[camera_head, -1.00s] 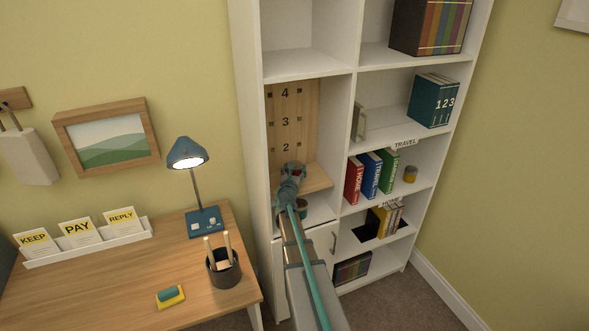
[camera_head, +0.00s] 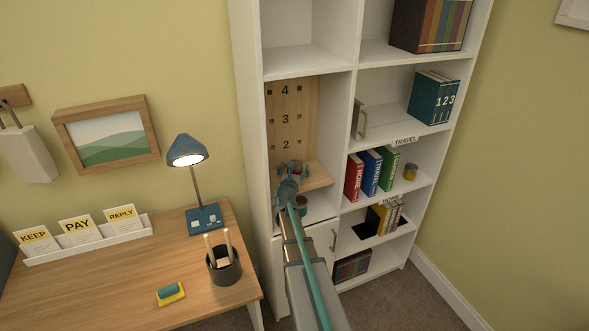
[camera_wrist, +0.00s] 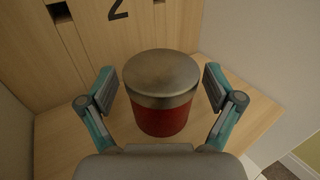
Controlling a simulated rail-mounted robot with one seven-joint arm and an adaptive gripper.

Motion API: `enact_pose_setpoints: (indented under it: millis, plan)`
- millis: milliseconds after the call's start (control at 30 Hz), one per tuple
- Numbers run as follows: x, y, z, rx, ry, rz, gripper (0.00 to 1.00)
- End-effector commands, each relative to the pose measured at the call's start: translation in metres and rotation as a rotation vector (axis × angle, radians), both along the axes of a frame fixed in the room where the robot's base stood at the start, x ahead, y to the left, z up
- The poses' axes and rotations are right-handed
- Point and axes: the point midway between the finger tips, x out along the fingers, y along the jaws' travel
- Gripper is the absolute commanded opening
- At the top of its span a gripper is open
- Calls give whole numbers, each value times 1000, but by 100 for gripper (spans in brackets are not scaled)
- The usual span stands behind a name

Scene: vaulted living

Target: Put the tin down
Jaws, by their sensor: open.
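The tin (camera_wrist: 162,110) is a red can with a dull metal lid. In the wrist view it stands upright on a light wooden shelf board (camera_wrist: 240,125), in front of a wooden back panel marked 2. My gripper (camera_wrist: 160,88) is open, with one finger on each side of the tin and a visible gap to both. In the head view my gripper (camera_head: 290,178) is at the wooden board in the left column of the bookcase, and only a small part of the tin shows there.
The wooden panel (camera_head: 293,110) has slots and the numbers 2, 3 and 4. White bookcase walls (camera_head: 338,130) close in on both sides of my gripper. A desk (camera_head: 110,285) with a lamp stands at left.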

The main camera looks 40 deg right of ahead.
Motion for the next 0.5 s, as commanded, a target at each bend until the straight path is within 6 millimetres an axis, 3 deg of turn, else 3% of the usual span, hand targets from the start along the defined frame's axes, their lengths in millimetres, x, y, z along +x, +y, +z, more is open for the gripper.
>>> enact_pose_setpoints:
  millis: [167, 500]
  plan:
    - [-11, 11, 0, 0, 0, 1, 91]
    - [-56, 60, 0, 0, -1, 1, 91]
